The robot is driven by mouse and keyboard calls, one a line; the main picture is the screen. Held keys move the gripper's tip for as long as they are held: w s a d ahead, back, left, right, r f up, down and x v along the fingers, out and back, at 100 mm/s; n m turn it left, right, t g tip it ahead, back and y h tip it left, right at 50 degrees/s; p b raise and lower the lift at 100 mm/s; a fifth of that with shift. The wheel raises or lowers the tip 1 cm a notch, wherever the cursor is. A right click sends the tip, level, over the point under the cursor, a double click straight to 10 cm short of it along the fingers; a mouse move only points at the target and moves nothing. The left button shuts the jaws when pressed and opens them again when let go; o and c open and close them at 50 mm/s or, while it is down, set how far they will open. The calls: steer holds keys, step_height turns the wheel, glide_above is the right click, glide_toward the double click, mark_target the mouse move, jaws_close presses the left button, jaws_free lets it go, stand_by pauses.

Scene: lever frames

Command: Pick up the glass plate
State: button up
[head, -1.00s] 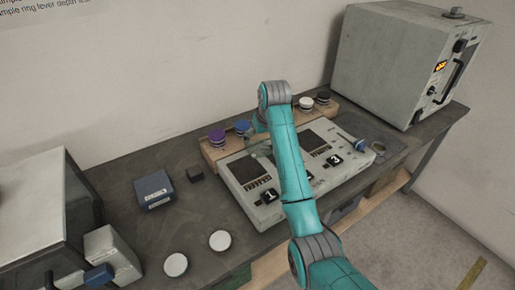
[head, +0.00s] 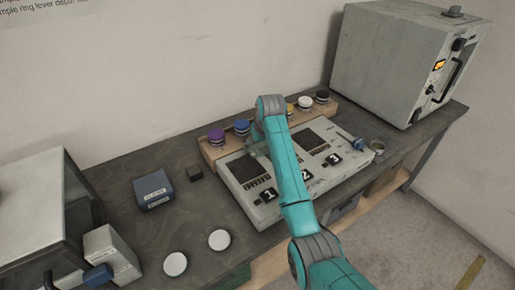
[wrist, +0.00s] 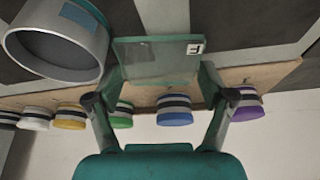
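The glass plate (wrist: 155,62) is a clear greenish square with a small white letter label at one corner. In the wrist view it lies between the tips of my gripper (wrist: 160,80). The two fingers stand wide apart, one by each side edge of the plate; I cannot tell whether they touch it. In the head view my gripper (head: 258,148) is over the left part of the grey console (head: 240,180), mostly hidden by my arm. The plate is too small and covered to make out clearly there.
A wooden rack with coloured knobs (head: 215,136) runs behind the console. A grey cylinder (wrist: 90,52) is close at the upper left of the wrist view. A blue box (head: 153,188), a small black block (head: 194,174) and two white discs (head: 219,240) lie to the left.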

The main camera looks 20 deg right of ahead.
steer(key=c, duration=0.5)
steer(key=shift+r, duration=0.7)
jaws_close()
step_height(320, 180, up, 8)
steer(key=shift+r, duration=0.25)
steer(key=o, duration=0.9)
jaws_free()
step_height(320, 180, up, 7)
glide_above(259, 148)
steer(key=s, duration=0.3)
steer(key=shift+w+d, duration=0.1)
